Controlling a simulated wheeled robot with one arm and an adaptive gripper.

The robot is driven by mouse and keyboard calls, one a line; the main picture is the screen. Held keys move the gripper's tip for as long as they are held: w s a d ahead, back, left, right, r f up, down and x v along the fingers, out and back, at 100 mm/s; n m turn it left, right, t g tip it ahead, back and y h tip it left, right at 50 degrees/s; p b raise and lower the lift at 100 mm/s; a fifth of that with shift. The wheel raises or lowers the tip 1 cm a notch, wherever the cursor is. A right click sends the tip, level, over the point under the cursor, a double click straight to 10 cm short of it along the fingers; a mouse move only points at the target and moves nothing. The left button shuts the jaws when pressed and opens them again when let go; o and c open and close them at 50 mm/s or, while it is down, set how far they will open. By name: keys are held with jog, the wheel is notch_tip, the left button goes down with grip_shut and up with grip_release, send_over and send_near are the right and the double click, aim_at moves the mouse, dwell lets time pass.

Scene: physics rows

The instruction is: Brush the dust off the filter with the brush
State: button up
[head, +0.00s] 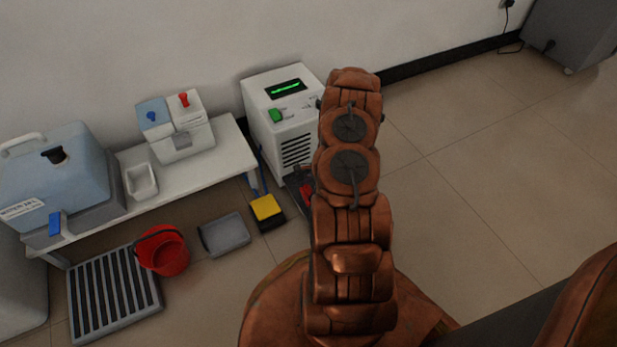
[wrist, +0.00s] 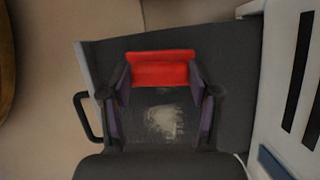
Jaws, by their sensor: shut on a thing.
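In the wrist view the filter is a dark flat panel (wrist: 237,108) with a black handle at its left end, beside the white machine. A pale dust patch (wrist: 163,122) lies on it near the middle. My gripper (wrist: 160,84) is over the panel, shut on the red brush (wrist: 160,68), which sits between the two fingers. The dust patch shows just below the red part. Whether the bristles touch the panel cannot be told. In the head view my arm hides most of the gripper and filter; a bit of red (head: 307,195) shows left of the arm.
The white machine (head: 285,112) stands against the wall, beside a low bench (head: 205,172) with equipment. On the floor are a yellow-topped dark item (head: 266,208), a grey tray (head: 224,236), a red bucket (head: 163,254) and a slatted grate (head: 113,295).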

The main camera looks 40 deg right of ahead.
notch_tip(320, 180, up, 2)
jog(key=shift+w+a+r+p, duration=0.15)
jog(key=shift+r+p, duration=0.1)
jog(key=shift+p, duration=0.4)
jog(key=shift+r+p, duration=2.1)
jog(key=shift+r, duration=0.7)
